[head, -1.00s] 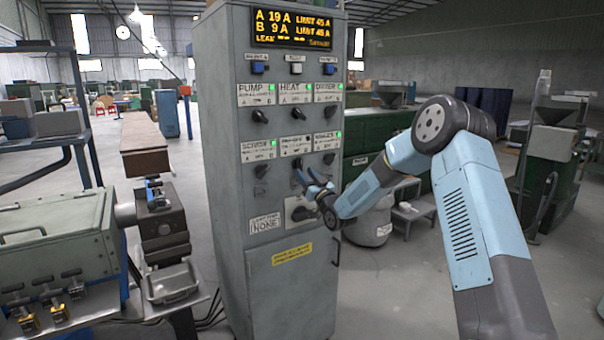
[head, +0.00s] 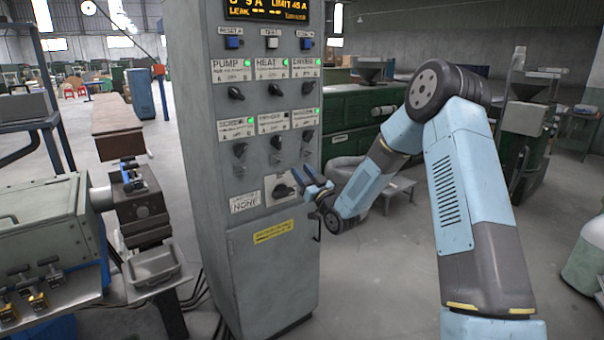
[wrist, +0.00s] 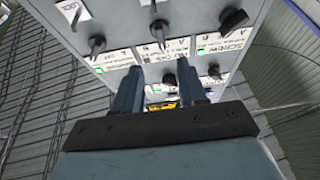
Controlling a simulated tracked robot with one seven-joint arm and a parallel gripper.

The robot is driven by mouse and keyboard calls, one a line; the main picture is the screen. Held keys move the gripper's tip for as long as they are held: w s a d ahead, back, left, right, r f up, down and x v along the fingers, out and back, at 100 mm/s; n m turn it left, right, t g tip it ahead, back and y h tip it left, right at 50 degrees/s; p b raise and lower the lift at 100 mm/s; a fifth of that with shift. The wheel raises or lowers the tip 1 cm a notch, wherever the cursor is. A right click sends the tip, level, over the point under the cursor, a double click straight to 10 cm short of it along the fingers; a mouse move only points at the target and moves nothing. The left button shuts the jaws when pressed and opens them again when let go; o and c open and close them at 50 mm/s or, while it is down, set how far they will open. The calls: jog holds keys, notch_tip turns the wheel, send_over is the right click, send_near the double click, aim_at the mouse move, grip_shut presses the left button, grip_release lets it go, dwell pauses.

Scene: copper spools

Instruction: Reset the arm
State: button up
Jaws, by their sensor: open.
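My arm reaches in from the right in the head view. My gripper (head: 316,182) is open and empty, in front of the lower right of a tall grey control cabinet (head: 262,285). Its fingers point up and left, near the large rotary switch (head: 284,189); I cannot tell the exact gap to the panel. In the wrist view my two fingers (wrist: 158,84) stand apart with nothing between them. Behind them the panel shows upside down, with black knobs (wrist: 160,30) and white labels.
A machine with a metal tray (head: 155,268) stands left of the cabinet. A green cabinet (head: 365,125) and a grey step stand (head: 392,193) are behind my arm. The floor (head: 385,290) right of the cabinet looks clear. A handle (head: 317,222) sticks out at the cabinet's right edge.

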jog(key=s+d+r+m+g+h, duration=0.1)
jog(key=s+d+r+g+h, duration=0.2)
jog(key=s+d+r+h, duration=0.4)
jog(key=s+d+r+m+g+h, duration=0.1)
jog(key=s+d+r+g+h, duration=0.25)
jog(key=s+d+r, duration=0.45)
jog(key=s+d+f+m+g+h, duration=0.1)
jog(key=s+d+m+g, duration=0.1)
jog(key=s, duration=1.4)
jog(key=s+d+f+m+g+h, duration=0.1)
jog(key=s+g, duration=0.3)
jog(key=s, duration=1.3)
jog(key=shift+s+d+m, duration=0.2)
jog(key=shift+d+m, duration=0.45)
jog(key=shift+m, duration=0.25)
